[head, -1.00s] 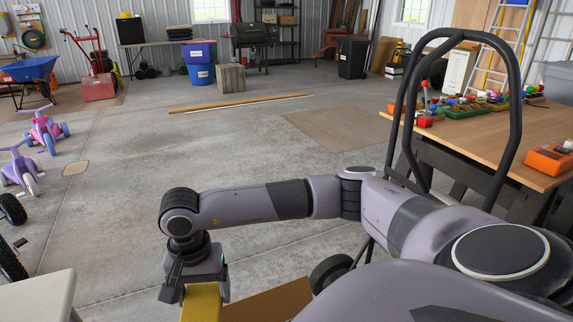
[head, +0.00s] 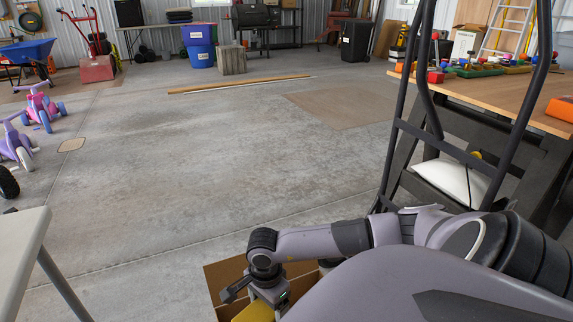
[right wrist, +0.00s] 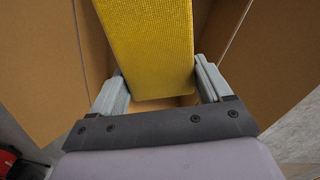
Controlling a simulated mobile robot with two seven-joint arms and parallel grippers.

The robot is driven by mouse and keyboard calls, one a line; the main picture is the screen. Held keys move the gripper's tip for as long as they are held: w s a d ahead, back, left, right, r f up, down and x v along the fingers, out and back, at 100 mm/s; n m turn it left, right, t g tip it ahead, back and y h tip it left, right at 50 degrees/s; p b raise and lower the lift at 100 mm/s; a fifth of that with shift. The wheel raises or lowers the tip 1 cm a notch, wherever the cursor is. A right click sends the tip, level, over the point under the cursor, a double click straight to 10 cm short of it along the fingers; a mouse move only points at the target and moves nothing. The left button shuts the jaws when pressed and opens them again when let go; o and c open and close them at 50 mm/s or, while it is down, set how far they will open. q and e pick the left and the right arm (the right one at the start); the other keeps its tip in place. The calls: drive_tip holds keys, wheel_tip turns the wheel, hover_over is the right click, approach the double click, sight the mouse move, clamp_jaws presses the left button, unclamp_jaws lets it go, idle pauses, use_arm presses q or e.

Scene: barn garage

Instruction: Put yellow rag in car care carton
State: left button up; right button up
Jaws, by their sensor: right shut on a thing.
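The yellow rag (head: 256,312) is held in my right gripper (head: 268,298) at the bottom of the head view. In the right wrist view the rag (right wrist: 148,45) sits between the two fingers of the gripper (right wrist: 160,85), which is shut on it. An open brown cardboard carton (head: 222,275) lies below and around the gripper in the head view. Its brown walls (right wrist: 45,55) flank the rag on both sides in the right wrist view. The rag's lower end and most of the carton's inside are hidden. My left gripper is out of view.
A wooden workbench (head: 480,92) with small colourful items stands at the right. A pale table edge (head: 22,240) is at the lower left. Ride-on toys (head: 40,108) stand further left. The concrete floor (head: 200,170) in the middle is clear.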

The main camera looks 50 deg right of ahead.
wheel_tip(320, 180, down, 15)
drive_tip(key=b, duration=0.5)
drive_tip(key=shift+s+f, duration=0.1)
drive_tip(key=shift+f+b, duration=0.6)
drive_tip(key=shift+f, duration=0.25)
wheel_tip(320, 180, down, 3)
drive_tip(key=shift+r+b, duration=0.1)
drive_tip(key=shift+b, duration=0.6)
drive_tip(key=shift+f, duration=0.35)
drive_tip(key=shift+d+r, duration=0.1)
drive_tip(key=shift+f, duration=0.2)
drive_tip(key=o, duration=1)
drive_tip(key=shift+c, duration=0.2)
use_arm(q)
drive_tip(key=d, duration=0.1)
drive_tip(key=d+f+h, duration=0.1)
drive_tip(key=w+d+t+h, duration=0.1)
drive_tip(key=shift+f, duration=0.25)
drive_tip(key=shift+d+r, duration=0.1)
use_arm(e)
drive_tip(key=shift+r, duration=0.15)
